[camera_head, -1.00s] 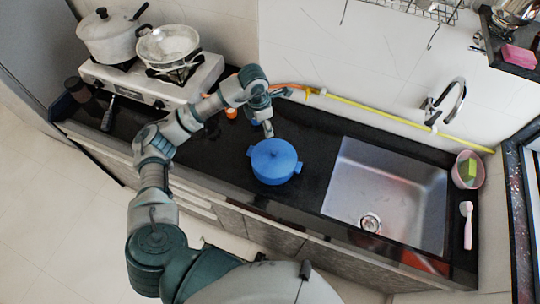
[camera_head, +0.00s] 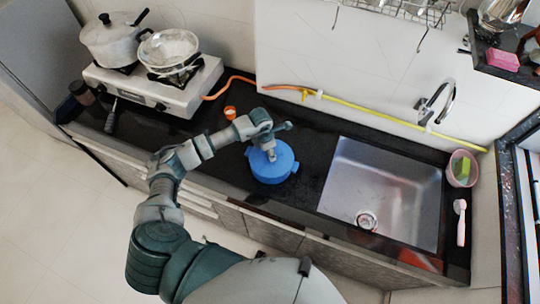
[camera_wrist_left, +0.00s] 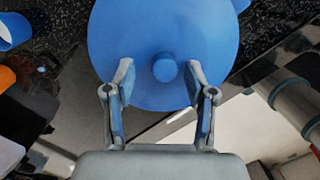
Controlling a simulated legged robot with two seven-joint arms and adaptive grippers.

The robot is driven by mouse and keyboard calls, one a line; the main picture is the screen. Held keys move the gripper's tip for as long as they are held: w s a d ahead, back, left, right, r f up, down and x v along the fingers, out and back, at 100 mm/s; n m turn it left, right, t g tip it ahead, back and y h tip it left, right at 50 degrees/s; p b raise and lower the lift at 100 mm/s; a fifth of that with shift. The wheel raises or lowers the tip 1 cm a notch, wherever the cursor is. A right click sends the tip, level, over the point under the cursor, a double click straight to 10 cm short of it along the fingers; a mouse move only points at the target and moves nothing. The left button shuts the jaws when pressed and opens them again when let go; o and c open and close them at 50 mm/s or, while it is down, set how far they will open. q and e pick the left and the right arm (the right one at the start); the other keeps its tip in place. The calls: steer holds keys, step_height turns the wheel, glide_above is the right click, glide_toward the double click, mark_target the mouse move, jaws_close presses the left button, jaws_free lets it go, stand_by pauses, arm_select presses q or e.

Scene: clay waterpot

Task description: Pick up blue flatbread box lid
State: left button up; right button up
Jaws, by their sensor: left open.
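The blue flatbread box (camera_head: 274,175) stands on the black counter, left of the sink. Its round blue lid (camera_head: 262,159) is on top of it, partly hidden by my left gripper in the head view. My left gripper (camera_head: 271,152) is over the lid. In the left wrist view the lid (camera_wrist_left: 165,35) fills the upper middle, with its small round knob (camera_wrist_left: 165,70) between the two fingertips of the gripper (camera_wrist_left: 160,82). The fingers are wide apart, one on each side of the knob and apart from it. My right gripper is not in view.
A steel sink (camera_head: 345,165) is right of the box. A gas stove (camera_head: 205,85) with two pots stands at the far left. A small orange item (camera_head: 230,112) lies left of my gripper. A yellow hose (camera_head: 385,121) runs along the wall. The counter between box and sink is clear.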

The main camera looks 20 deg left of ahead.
arm_select(q)
steer(key=shift+w+f, duration=0.1)
steer(key=shift+f, duration=0.1)
steer(key=shift+w+d, duration=0.1)
steer(key=shift+d, duration=0.25)
steer(key=c, duration=0.8)
steer(key=shift+d+r, duration=0.1)
jaws_close()
steer(key=shift+s+d+r, duration=0.1)
steer(key=shift+s+r, duration=0.1)
